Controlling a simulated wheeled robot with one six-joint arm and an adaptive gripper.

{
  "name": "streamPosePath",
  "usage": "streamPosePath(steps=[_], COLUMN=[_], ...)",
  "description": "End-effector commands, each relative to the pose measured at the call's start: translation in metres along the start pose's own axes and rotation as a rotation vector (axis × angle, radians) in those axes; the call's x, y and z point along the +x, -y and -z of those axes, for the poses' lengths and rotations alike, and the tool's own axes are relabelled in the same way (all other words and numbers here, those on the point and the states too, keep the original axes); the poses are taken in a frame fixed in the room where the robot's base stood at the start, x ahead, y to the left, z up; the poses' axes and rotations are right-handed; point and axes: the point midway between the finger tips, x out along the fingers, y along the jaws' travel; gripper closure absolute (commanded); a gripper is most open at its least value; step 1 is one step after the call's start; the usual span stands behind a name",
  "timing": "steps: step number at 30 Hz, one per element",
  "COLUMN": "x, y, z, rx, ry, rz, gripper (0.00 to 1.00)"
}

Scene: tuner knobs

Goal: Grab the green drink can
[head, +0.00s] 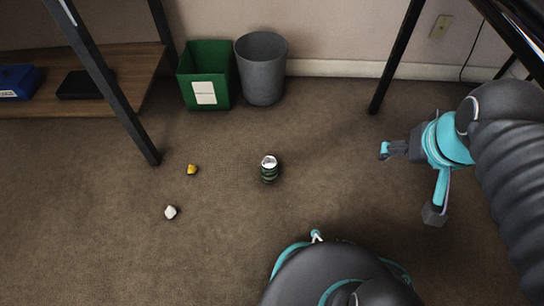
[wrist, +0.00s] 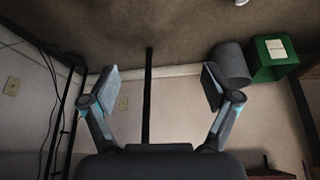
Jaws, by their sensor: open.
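In the wrist view the open fingers (wrist: 161,84) face the wall and the floor. A small pale thing is cut off at the top edge of that view; I cannot tell whether it is the can.
A green bin (head: 204,76) and a grey bin (head: 261,68) stand by the wall behind the can. A yellow crumpled piece (head: 192,169) and a white one (head: 170,212) lie to its left. Dark table legs (head: 397,58) stand at the back right. Carpet around the can is clear.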

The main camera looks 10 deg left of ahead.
Motion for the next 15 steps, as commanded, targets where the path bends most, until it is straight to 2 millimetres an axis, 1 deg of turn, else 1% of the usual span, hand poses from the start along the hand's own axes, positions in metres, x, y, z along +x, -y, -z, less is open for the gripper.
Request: streamPosePath(steps=[1, 5, 11, 15], x=[0.009, 0.025, 0.056, 0.081], y=[-0.001, 0.006, 0.023, 0.038], z=[0.003, 0.018, 0.045, 0.063], rx=[-0.030, -0.150, -0.369, -0.525], ry=[0.033, 0.133, 0.292, 0.391], rz=[-0.007, -0.034, -0.098, -0.153], gripper=[0.09, 0.09, 0.09, 0.09])
